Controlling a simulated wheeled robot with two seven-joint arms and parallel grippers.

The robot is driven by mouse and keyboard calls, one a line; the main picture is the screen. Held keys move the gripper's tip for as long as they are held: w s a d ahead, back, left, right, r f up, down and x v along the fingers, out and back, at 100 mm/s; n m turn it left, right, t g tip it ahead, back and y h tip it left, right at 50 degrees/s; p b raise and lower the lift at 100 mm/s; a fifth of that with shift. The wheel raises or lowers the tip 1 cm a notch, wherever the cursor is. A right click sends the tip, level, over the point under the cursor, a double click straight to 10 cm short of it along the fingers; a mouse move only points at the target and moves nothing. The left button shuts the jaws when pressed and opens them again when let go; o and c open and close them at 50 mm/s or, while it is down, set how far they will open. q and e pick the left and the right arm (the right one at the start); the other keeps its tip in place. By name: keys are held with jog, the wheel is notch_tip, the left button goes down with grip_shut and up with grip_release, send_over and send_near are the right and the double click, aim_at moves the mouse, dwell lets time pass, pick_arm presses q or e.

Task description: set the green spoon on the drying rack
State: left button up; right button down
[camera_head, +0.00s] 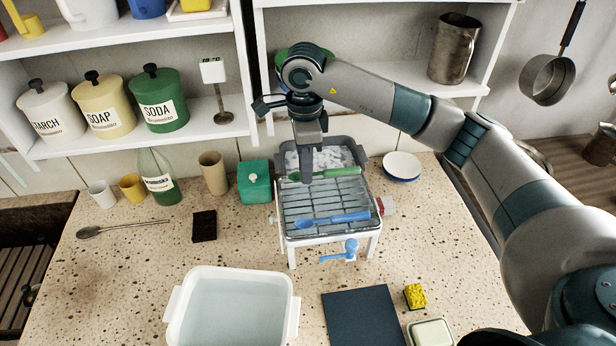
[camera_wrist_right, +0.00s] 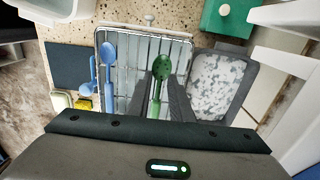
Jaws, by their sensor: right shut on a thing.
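The green spoon (camera_head: 340,172) lies sideways between the fingers of my right gripper (camera_head: 306,178), which is shut on it. In the right wrist view, the spoon (camera_wrist_right: 161,68) shows between the two dark fingertips (camera_wrist_right: 158,90). The drying rack (camera_head: 292,197) is a wire grid on a white frame. The spoon is over the rack's back part, near a grey basin; I cannot tell whether it touches the wires. A blue spoon (camera_head: 335,219) lies across the rack's front part. My left gripper is not in view.
The grey basin of suds (camera_head: 345,147) stands behind the rack, a green box (camera_head: 254,182) to its left, a white plate (camera_head: 402,166) to its right. Another blue utensil (camera_head: 347,250) is at the rack's front. A white water tub (camera_head: 178,300) stands at front left.

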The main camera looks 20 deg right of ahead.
jog(key=shift+f+p, duration=1)
jog(key=shift+f, duration=1)
jog(key=shift+f+b, duration=0.25)
jog(key=shift+b, duration=0.1)
jog(key=c, duration=1.6)
grip_release()
jog(key=shift+r, duration=0.1)
jog(key=shift+r, duration=0.1)
